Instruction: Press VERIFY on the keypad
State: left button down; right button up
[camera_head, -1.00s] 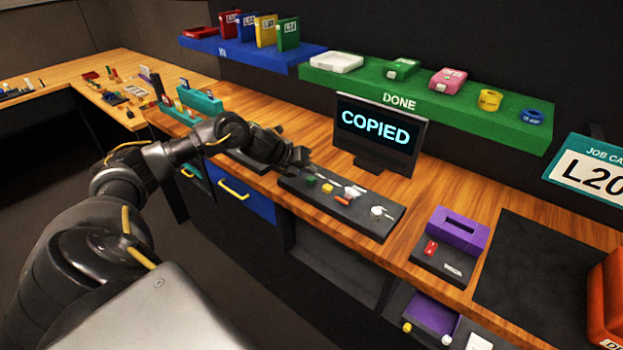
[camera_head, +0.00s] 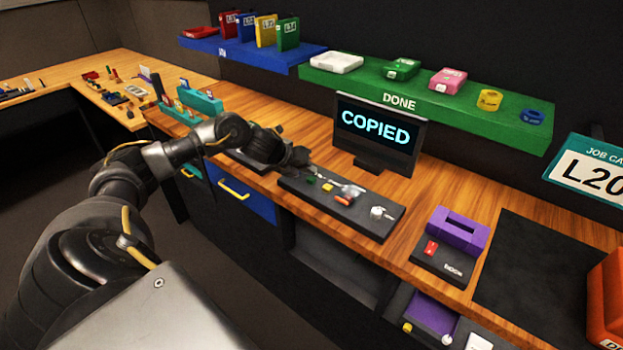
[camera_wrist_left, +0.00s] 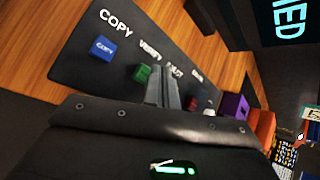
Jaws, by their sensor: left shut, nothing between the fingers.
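The keypad (camera_head: 362,222) is a dark slab on the wooden bench, in front of a monitor. Its green button (camera_head: 311,180) is at the left part; in the left wrist view the green button (camera_wrist_left: 142,73) sits below the VERIFY label, beside the blue COPY button (camera_wrist_left: 103,48). My left gripper (camera_head: 312,170) is shut and empty, low over the keypad's left end, close to the green button. In the left wrist view its fingers (camera_wrist_left: 168,82) are just right of the green button; contact cannot be told. The yellow button is hidden there. My right gripper is not in view.
The monitor (camera_head: 377,132) reads COPIED. An orange button (camera_head: 343,200) and a white knob (camera_head: 378,212) are further right on the keypad. A purple slotted block (camera_head: 458,232) stands to the right. The green DONE shelf (camera_head: 470,108) hangs above.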

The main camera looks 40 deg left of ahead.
aim_at(308, 180)
pick_arm(q)
jog(key=shift+f, duration=0.15)
jog(key=shift+f+b, duration=0.3)
jog(key=shift+b, duration=0.1)
jog(key=shift+f+b, duration=0.45)
jog(key=shift+f, duration=0.1)
dwell(0.7)
dwell(0.4)
jog(key=shift+r+p, duration=0.8)
jog(key=shift+r, duration=0.2)
notch_tip(308, 180, up, 5)
jog(key=p, duration=0.4)
dwell(0.5)
